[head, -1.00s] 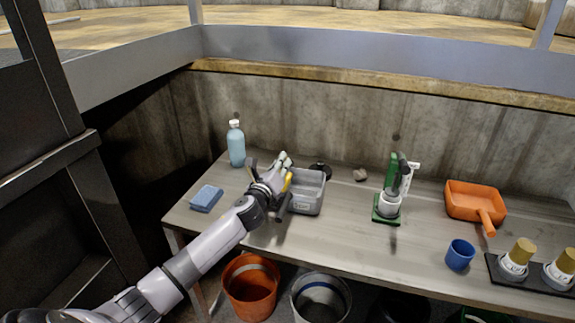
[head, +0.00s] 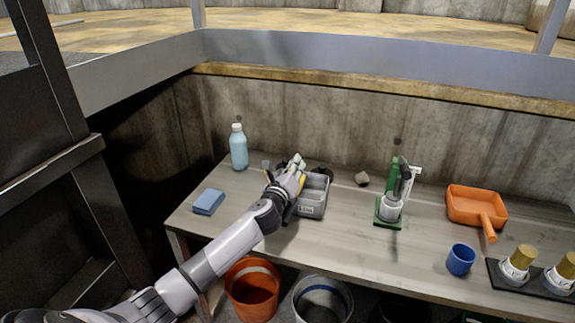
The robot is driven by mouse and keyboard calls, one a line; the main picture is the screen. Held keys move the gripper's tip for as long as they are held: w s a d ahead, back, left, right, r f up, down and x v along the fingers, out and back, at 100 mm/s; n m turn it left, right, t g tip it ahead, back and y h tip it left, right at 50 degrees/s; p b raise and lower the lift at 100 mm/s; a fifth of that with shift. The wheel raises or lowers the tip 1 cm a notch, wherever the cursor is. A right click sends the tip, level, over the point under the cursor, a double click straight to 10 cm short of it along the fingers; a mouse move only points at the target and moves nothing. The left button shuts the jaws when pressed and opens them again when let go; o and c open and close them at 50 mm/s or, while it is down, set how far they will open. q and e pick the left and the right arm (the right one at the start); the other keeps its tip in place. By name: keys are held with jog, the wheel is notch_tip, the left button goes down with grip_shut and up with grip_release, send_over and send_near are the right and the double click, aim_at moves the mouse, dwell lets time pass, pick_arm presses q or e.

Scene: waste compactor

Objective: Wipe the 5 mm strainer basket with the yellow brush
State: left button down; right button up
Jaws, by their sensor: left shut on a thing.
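A grey rectangular basket (head: 316,207) with a small label on its front stands on the table, left of the middle. The label is too small to read, so I cannot confirm the 5 mm mark. My left gripper (head: 298,169) is over the left side of this basket and hides part of it. It is shut on the yellow brush (head: 302,181), of which only a small yellow part shows beside the fingers. Whether the brush touches the basket is hidden. My right gripper is not in view.
A blue sponge (head: 208,202) and a bottle (head: 238,147) stand to the left. A green stand (head: 389,214), an orange scoop (head: 474,204) and a blue cup (head: 460,259) are to the right. Buckets (head: 252,289) stand below the front edge.

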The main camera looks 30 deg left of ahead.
pick_arm(q)
jog(key=shift+r, duration=0.15)
jog(key=a, duration=0.4)
jog(key=shift+s+p, duration=0.35)
notch_tip(320, 180, up, 6)
jog(key=p, duration=0.6)
jog(key=shift+r, duration=0.15)
notch_tip(320, 180, up, 3)
jog(key=p, duration=0.3)
dwell(0.4)
